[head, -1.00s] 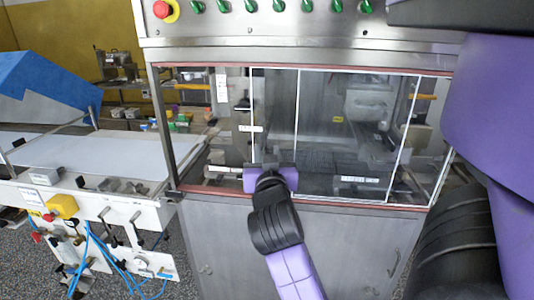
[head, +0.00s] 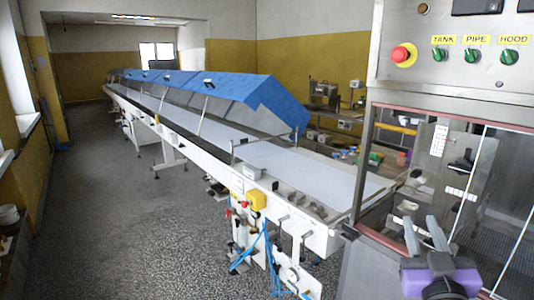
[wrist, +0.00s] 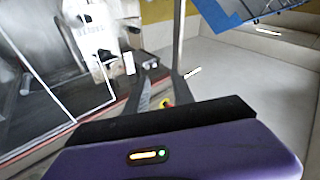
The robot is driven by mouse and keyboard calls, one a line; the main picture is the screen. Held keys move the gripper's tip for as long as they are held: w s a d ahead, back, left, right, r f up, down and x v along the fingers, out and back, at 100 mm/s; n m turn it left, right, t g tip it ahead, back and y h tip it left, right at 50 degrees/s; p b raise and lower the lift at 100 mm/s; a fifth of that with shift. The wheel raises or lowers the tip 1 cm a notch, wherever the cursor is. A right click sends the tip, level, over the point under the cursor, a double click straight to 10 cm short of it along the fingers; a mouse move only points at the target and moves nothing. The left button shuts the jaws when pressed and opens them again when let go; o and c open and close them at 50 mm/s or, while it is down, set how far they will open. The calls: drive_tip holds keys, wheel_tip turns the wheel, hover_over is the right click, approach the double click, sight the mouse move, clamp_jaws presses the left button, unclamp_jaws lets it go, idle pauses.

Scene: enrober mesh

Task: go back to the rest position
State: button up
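My gripper (head: 419,222) is at the lower right of the head view, in front of the enrober's clear-walled enclosure (head: 440,170). Its two dark fingers stand apart with nothing between them. In the wrist view the fingertips (wrist: 162,76) also show apart and empty. The purple gripper body fills the bottom of that view. The rest of my arm is mostly cut off by the head view's lower edge.
A long white conveyor (head: 325,172) with blue covers (head: 255,97) runs left and back from the enrober. A control panel (head: 456,45) with a red button sits above the enclosure. Blue hoses (head: 268,250) hang at the conveyor's near end. Open speckled floor (head: 130,215) lies at left.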

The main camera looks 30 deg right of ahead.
drive_tip(key=s+a+f+n+t+y, duration=0.1)
drive_tip(key=a+f+n+t+y, duration=0.25)
drive_tip(key=a, duration=0.55)
drive_tip(key=s+a+f+n+t+y, duration=0.1)
drive_tip(key=a+f+n+y, duration=0.1)
drive_tip(key=a+f+y, duration=0.45)
drive_tip(key=s+a+f+n+g+y, duration=0.1)
drive_tip(key=s+a+f+g+y, duration=0.1)
drive_tip(key=s+a+f, duration=0.3)
drive_tip(key=s+a+f+g+y, duration=0.1)
drive_tip(key=s+a+f+y, duration=0.2)
drive_tip(key=s+a, duration=0.7)
wheel_tip(320, 180, down, 2)
drive_tip(key=shift+s+a+f+n+g, duration=0.2)
drive_tip(key=shift+n+g, duration=0.15)
